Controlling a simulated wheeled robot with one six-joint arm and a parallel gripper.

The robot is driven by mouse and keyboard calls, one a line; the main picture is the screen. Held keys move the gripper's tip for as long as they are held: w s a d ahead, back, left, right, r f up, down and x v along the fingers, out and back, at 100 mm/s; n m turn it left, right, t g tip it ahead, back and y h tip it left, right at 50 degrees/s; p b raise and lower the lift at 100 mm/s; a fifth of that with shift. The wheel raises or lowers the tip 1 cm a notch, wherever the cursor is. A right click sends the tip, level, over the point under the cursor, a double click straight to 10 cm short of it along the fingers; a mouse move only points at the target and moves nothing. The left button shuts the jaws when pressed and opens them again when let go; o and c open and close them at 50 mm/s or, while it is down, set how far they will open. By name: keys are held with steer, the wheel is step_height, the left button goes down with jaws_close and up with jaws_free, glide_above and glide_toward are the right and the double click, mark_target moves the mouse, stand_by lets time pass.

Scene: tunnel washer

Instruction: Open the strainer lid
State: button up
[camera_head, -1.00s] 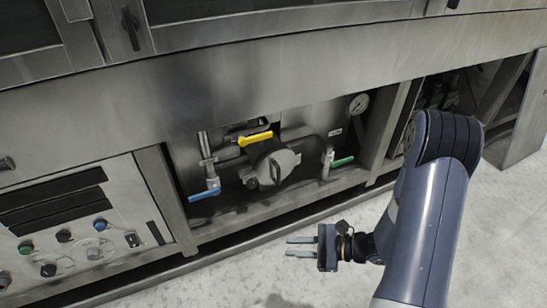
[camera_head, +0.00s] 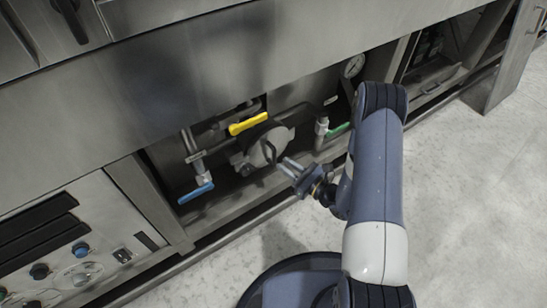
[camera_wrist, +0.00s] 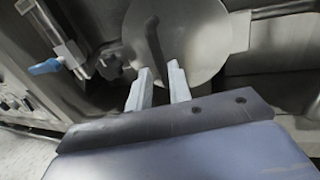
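The strainer lid (camera_head: 262,153) is a round, pale metal disc with a dark bar handle, in the recess under the machine. In the wrist view the lid (camera_wrist: 205,38) fills the top middle, with its dark handle (camera_wrist: 153,42) standing out from it. The lid looks closed. My gripper (camera_head: 283,163) is in front of the lid, to its lower right in the head view. In the wrist view my gripper (camera_wrist: 160,84) has its two fingers apart, pointing at the lid with the handle's lower end near the gap. Nothing is held; contact cannot be told.
A yellow lever (camera_head: 248,123) sits just above the lid. A blue-handled valve (camera_head: 196,191) is to the left and a green lever (camera_head: 338,130) to the right. A pressure gauge (camera_head: 353,66) is at upper right. The pale floor is clear in front.

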mark_target(274, 163)
steer(key=b+x, duration=0.1)
steer(key=x, duration=0.4)
steer(key=shift+w+a, duration=0.2)
steer(key=shift+a, duration=0.1)
jaws_close()
